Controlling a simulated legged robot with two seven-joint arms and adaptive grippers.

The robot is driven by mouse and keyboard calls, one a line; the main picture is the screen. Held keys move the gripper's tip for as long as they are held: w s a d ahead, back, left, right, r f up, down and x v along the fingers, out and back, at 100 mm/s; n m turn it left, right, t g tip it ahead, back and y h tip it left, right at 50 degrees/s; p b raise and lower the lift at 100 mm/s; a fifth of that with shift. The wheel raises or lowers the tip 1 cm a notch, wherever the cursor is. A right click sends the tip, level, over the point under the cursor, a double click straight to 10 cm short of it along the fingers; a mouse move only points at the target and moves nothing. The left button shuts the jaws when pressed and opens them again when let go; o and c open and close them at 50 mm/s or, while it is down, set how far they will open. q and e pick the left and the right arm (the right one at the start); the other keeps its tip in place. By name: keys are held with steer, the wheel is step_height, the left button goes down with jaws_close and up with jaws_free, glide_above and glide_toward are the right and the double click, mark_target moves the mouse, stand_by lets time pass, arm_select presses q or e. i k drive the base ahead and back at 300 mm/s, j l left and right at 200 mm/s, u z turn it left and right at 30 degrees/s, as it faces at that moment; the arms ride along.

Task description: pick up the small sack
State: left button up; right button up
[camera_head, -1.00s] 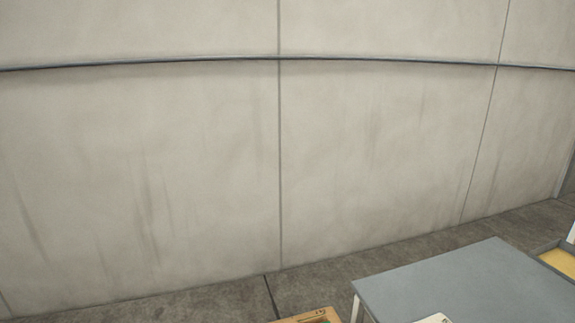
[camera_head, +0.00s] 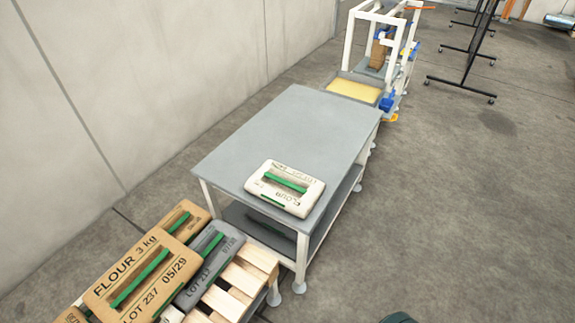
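A white sack (camera_head: 285,201) with a green strip handle and dark print lies flat on the near right part of a grey table (camera_head: 285,125). Brown sacks, one printed FLOUR 3 kg (camera_head: 122,262), and a grey sack (camera_head: 212,257) lie on a wooden pallet (camera_head: 246,281) at the lower left, also with green strips. The white sack looks smaller than the flour sack.
A white-framed machine (camera_head: 385,45) with a yellow-bottomed tray (camera_head: 352,90) stands beyond the table. Black wheeled stands (camera_head: 470,50) are at the upper right. A concrete wall (camera_head: 130,70) runs along the left. The floor (camera_head: 470,190) right of the table is clear.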

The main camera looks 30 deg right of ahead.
mark_target(295, 192)
steer(key=z, duration=1.1)
steer(key=i+l+u, duration=0.25)
steer(key=l, duration=0.35)
steer(key=i+l+u, duration=0.15)
steer(key=i+l, duration=0.15)
